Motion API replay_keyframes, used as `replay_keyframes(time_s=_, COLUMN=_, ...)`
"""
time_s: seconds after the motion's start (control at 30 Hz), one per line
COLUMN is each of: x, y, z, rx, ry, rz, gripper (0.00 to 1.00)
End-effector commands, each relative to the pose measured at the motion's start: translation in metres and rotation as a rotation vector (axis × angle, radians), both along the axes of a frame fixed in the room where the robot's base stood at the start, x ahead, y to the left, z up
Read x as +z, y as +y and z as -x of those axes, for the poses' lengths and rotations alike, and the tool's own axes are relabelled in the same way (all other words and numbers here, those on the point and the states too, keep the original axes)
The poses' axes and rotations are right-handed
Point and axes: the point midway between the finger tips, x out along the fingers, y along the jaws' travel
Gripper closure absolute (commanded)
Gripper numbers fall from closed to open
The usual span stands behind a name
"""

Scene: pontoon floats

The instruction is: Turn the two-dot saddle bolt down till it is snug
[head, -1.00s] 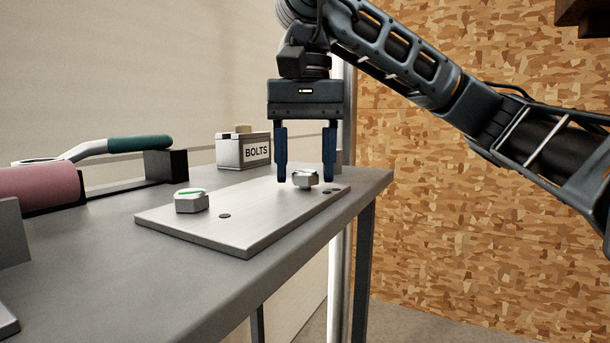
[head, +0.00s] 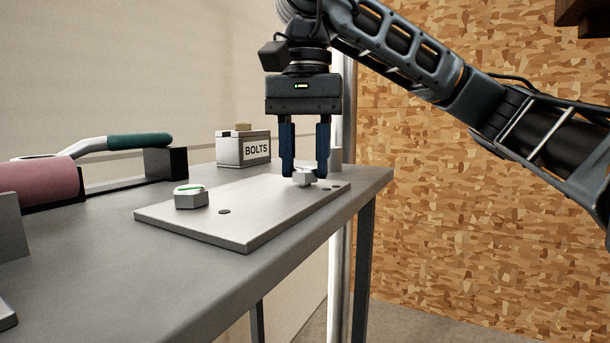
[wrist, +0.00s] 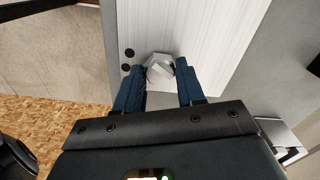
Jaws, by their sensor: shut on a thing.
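The two-dot saddle bolt (head: 304,179) is a pale hex head near the far right end of the flat metal plate (head: 240,222). Two dark dots (wrist: 127,60) mark the plate beside it. In the wrist view the bolt (wrist: 160,66) lies between my fingers. My gripper (head: 305,173) points straight down and is shut on the bolt head. The fingers hide part of the head's sides. A narrower part seems to show under the head, but I cannot tell how large any gap to the plate is.
Another hex bolt (head: 190,197) with a green mark sits at the plate's left, near a single dark dot (head: 224,212). A box labelled BOLTS (head: 243,150) stands behind. A green-handled tool (head: 139,142) and a pink cylinder (head: 38,184) lie left. The bench edge runs along the front right.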

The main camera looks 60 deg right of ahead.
Motion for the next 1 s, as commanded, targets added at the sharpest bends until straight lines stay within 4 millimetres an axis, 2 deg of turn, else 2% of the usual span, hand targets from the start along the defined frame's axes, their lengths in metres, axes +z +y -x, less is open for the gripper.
replay_keyframes(time_s=0.4, x=-0.0021, y=-0.0004, z=0.0002, rx=-0.575, ry=0.0, rz=0.002, gripper=0.88)
replay_keyframes(time_s=0.6, x=-0.0017, y=-0.0003, z=0.0, rx=-0.799, ry=-0.001, rz=0.002, gripper=0.88)
replay_keyframes(time_s=1.0, x=-0.0012, y=-0.0001, z=0.0, rx=-0.852, ry=0.0, rz=0.001, gripper=0.88)
